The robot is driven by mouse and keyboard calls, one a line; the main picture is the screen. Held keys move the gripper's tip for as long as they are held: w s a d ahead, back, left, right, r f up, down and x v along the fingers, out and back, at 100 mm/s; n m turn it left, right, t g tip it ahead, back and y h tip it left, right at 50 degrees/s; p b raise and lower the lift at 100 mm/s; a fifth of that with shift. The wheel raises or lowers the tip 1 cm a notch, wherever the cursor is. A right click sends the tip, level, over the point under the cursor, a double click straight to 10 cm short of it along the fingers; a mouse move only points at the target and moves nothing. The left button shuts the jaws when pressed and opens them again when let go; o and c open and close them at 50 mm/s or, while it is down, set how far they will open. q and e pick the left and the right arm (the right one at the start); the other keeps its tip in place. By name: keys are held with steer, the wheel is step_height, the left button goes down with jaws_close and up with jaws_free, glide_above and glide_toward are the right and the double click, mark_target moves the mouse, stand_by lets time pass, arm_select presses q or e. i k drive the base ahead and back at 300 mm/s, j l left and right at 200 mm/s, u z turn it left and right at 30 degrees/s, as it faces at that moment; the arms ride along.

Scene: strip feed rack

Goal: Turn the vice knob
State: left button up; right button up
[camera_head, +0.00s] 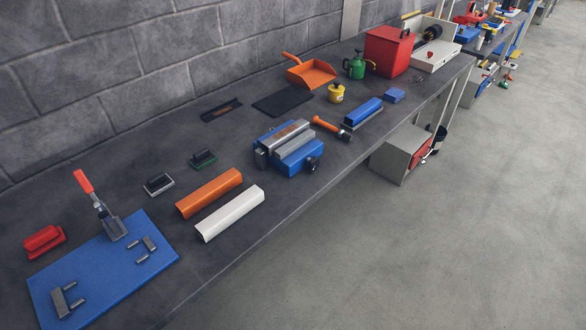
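A blue and grey vice (289,147) stands near the front edge of the dark workbench (130,170), about mid-picture. Its dark knob (313,164) is at its right front side, facing the bench's front edge. The vice jaws look close together with a brownish strip near the top; I cannot tell whether something is clamped. Neither of my grippers shows in this view, and nothing touches the knob.
An orange bar (209,193) and a white bar (230,212) lie left of the vice. A hammer (331,128) lies close on its right. A blue plate (100,272) with a red-handled clamp (98,205) is at the left. The floor (450,220) in front is clear.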

mark_target(313, 162)
steer(key=u, duration=0.45)
steer(key=i+l+u, duration=0.1)
steer(key=u, duration=0.35)
steer(key=l+u, duration=0.15)
steer(key=u, duration=0.3)
steer(key=l+u, duration=0.1)
steer(key=u, duration=0.3)
steer(key=l+u, duration=0.3)
steer(key=l, duration=0.15)
steer(key=k+l+u, duration=0.1)
steer(key=l+u, duration=0.2)
steer(key=l, duration=0.15)
steer(key=k+l+u, duration=0.15)
steer(key=l+u, duration=0.15)
steer(key=l, duration=0.15)
steer(key=k+l+u, duration=0.15)
steer(key=l+u, duration=0.15)
steer(key=k+l+u, duration=0.3)
steer(key=l, duration=0.15)
steer(key=i+l, duration=0.05)
